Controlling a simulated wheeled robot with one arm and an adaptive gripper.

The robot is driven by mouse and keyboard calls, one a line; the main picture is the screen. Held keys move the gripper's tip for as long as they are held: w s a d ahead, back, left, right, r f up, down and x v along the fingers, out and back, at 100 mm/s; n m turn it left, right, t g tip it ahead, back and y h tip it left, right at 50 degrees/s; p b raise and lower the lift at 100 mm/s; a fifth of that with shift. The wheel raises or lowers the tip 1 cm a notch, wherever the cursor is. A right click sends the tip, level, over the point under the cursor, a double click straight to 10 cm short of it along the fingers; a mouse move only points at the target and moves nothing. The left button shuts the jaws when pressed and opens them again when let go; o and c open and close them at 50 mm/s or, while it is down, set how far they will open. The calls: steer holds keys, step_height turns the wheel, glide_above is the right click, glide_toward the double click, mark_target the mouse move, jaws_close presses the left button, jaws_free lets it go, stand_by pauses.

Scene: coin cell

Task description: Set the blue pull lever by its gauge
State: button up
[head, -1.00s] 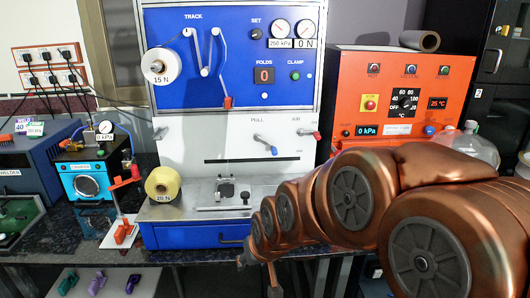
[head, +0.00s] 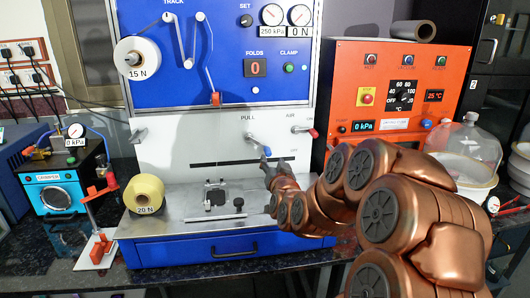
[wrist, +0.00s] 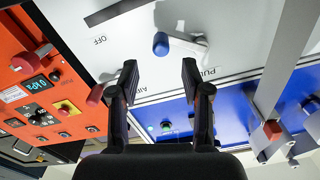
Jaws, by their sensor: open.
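The blue-tipped pull lever (head: 258,145) sticks out of the white panel under the word PULL, its tip slanting down to the right. In the wrist view the blue tip (wrist: 160,44) lies ahead of and between my open fingertips, touching neither. My gripper (head: 275,167) is just below the tip in the head view; it also shows, open and empty, in the wrist view (wrist: 159,76). The gauge labelled 0 N (head: 299,15) is at the upper right of the blue panel, beside the 250 kPa gauge (head: 271,15).
The red-tipped AIR lever (head: 312,132) is close by on the right; its red knob is left of my fingers in the wrist view (wrist: 95,95). A yellow 20 N roll (head: 147,190) and a metal deck (head: 180,225) lie below. An orange control box (head: 345,100) stands at right.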

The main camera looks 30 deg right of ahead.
mark_target(269, 154)
steer(key=shift+w+d+r, duration=0.1)
steer(key=shift+w+d, duration=0.05)
steer(key=w+p, duration=0.2)
steer(key=p, duration=0.1)
steer(key=shift+d+r, duration=0.15)
steer(key=shift+d, duration=0.05)
steer(key=shift+w+d, duration=0.1)
steer(key=shift+w, duration=0.1)
steer(key=shift+p+x, duration=0.7)
steer(key=shift+x, duration=1.85)
steer(key=shift+c, duration=0.2)
jaws_close()
